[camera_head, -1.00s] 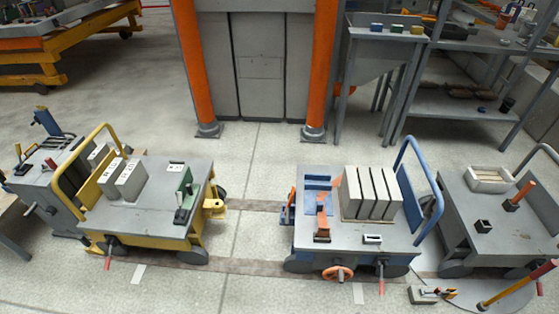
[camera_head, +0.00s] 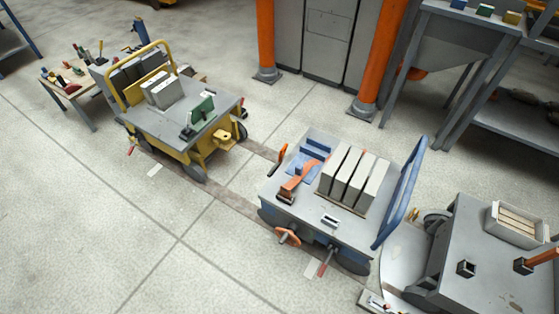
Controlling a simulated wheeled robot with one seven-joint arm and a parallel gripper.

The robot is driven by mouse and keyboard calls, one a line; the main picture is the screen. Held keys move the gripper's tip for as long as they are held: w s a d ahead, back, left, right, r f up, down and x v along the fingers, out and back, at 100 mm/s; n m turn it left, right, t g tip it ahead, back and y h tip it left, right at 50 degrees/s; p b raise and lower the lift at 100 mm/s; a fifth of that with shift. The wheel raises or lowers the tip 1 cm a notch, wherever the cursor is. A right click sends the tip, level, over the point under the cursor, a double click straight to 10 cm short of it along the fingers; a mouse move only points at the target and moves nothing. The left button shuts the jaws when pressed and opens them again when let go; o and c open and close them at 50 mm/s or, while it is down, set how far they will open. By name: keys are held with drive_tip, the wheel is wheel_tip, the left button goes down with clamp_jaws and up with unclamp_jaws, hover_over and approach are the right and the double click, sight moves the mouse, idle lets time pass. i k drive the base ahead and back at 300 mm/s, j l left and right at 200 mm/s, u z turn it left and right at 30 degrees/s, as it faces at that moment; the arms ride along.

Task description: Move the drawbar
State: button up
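No part is clearly recognisable as the drawbar. An orange bar-like piece (camera_head: 298,181) sits on the deck of the blue cart (camera_head: 312,221), by a blue fixture (camera_head: 304,165). An upright orange-and-black handle (camera_head: 277,159) stands at the cart's left end. The yellow cart (camera_head: 172,143) stands to the upper left, with a yellow coupling-like bracket (camera_head: 224,139) on its end facing the blue cart. A floor gap separates the two carts. My gripper is not in view.
Grey slabs (camera_head: 354,178) stand on the blue cart. A grey cart (camera_head: 482,250) stands close on the right. Orange posts (camera_head: 379,60) and a shelf rack (camera_head: 510,122) are behind. A tool table (camera_head: 75,84) is at upper left. The front-left floor (camera_head: 110,235) is clear.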

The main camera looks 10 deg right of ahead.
sight(282, 152)
drive_tip(key=i+j, duration=0.15)
drive_tip(key=j, duration=0.2)
drive_tip(key=i+j, duration=0.1)
drive_tip(key=j, duration=0.3)
drive_tip(key=i+j, duration=0.15)
drive_tip(key=j, duration=0.2)
drive_tip(key=i+j, duration=0.1)
drive_tip(key=j, duration=0.25)
drive_tip(key=i+j, duration=0.25)
drive_tip(key=i, duration=0.15)
drive_tip(key=i+j+u, duration=0.1)
drive_tip(key=i+j, duration=0.15)
drive_tip(key=i, duration=0.15)
drive_tip(key=i+l, duration=0.25)
drive_tip(key=i, duration=0.25)
